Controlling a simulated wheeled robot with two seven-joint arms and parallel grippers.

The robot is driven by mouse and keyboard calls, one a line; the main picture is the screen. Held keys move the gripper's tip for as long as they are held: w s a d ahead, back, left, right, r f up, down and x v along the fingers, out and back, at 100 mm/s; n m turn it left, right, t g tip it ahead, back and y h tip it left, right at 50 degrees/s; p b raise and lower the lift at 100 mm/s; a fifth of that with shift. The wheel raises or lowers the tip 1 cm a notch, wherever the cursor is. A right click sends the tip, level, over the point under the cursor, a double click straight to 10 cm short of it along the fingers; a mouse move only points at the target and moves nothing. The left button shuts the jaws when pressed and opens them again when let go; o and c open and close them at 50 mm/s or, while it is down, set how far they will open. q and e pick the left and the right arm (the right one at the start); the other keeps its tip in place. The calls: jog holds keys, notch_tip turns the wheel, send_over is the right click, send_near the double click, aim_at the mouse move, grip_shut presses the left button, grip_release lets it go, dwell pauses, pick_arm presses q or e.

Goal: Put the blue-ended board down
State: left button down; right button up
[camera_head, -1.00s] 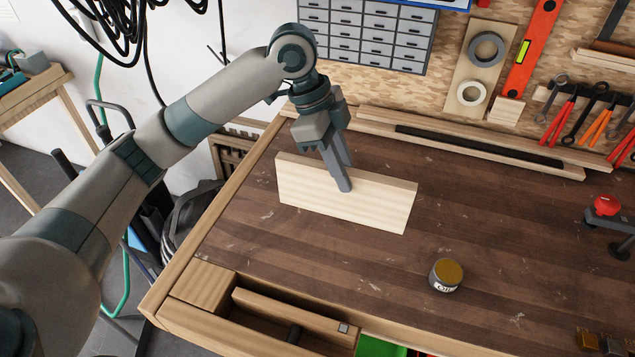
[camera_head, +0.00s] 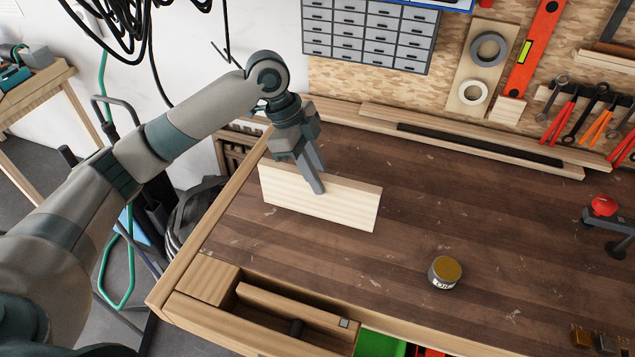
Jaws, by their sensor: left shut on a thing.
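A pale wooden board (camera_head: 345,207) stands on its long edge at the left of the workbench, with its broad face toward me. No blue end shows on it in this view. My left gripper (camera_head: 317,180) is shut on the board's upper edge, near its middle, with one finger in front of the face. The board's lower edge is at or just above the bench top (camera_head: 470,215); I cannot tell whether it touches. My right gripper is not in view.
A small tin (camera_head: 444,273) stands right of the board. Long wooden strips (camera_head: 480,143) lie along the back. A red-knobbed clamp (camera_head: 606,208) is at the right. An open wooden recess (camera_head: 270,318) is at the front left. The bench's middle is clear.

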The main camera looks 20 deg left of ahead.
pick_arm(q)
jog(key=shift+f+p, duration=0.3)
jog(key=shift+f, duration=1.05)
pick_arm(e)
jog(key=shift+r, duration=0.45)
pick_arm(q)
jog(key=shift+f, duration=0.1)
jog(key=c, duration=1.6)
grip_release()
